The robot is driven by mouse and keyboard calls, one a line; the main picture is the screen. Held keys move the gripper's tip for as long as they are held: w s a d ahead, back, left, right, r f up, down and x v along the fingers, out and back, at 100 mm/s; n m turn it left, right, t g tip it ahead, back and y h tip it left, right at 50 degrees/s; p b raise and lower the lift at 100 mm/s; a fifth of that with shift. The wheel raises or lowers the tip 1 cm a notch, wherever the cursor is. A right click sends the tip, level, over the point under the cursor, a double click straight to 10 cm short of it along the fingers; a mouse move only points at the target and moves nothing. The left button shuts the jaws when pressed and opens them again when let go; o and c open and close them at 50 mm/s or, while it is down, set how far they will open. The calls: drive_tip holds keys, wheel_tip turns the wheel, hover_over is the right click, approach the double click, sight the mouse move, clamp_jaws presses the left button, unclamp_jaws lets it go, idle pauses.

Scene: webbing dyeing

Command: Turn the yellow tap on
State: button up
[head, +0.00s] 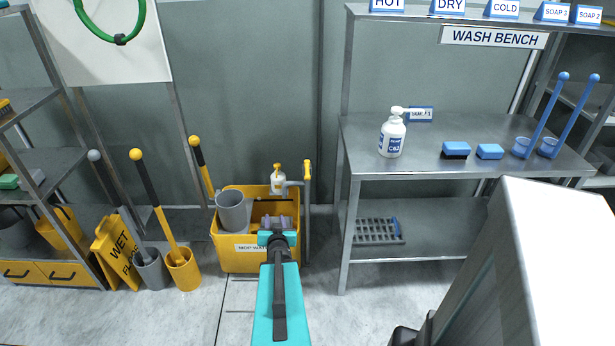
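The yellow tap (307,168) tops a thin grey standpipe at the right edge of the yellow mop-water tub (233,262). A short grey spout points left from the pipe over the tub. My arm, teal and dark grey, reaches forward from the bottom of the view. My gripper (277,221) is in front of and over the tub, left of and nearer than the tap, apart from it. Its fingers are small and seen from behind, so I cannot tell whether they are open. I cannot see any water flowing.
A grey bucket (232,212) and a white pump bottle with a yellow top (278,182) are at the tub. A mop handle (201,165) leans behind it. The steel wash bench (345,240) stands close right of the tap. A wet-floor sign (118,250) stands left. Floor in front is clear.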

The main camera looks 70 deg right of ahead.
drive_tip(key=s+d+r+m+h, duration=0.2)
drive_tip(key=s+d+r+h, duration=0.2)
drive_tip(key=s+d+r, duration=0.3)
drive_tip(key=s+r, duration=0.2)
drive_tip(key=s, duration=0.1)
drive_tip(key=shift+s+g, duration=0.4)
drive_tip(key=shift+w+d+b, duration=0.1)
drive_tip(key=shift+d+b, duration=0.15)
drive_tip(key=shift+b, duration=0.3)
drive_tip(key=b+x, duration=0.2)
drive_tip(key=b, duration=0.2)
drive_tip(key=shift+w+d, duration=0.15)
drive_tip(key=shift+d, duration=0.15)
drive_tip(key=b, duration=0.2)
drive_tip(key=d+b, duration=0.1)
drive_tip(key=b, duration=0.1)
drive_tip(key=shift+w+d+f+b, duration=0.1)
drive_tip(key=shift+w+d+b, duration=0.05)
drive_tip(key=shift+w+b, duration=0.2)
drive_tip(key=d+b, duration=0.1)
drive_tip(key=b, duration=0.3)
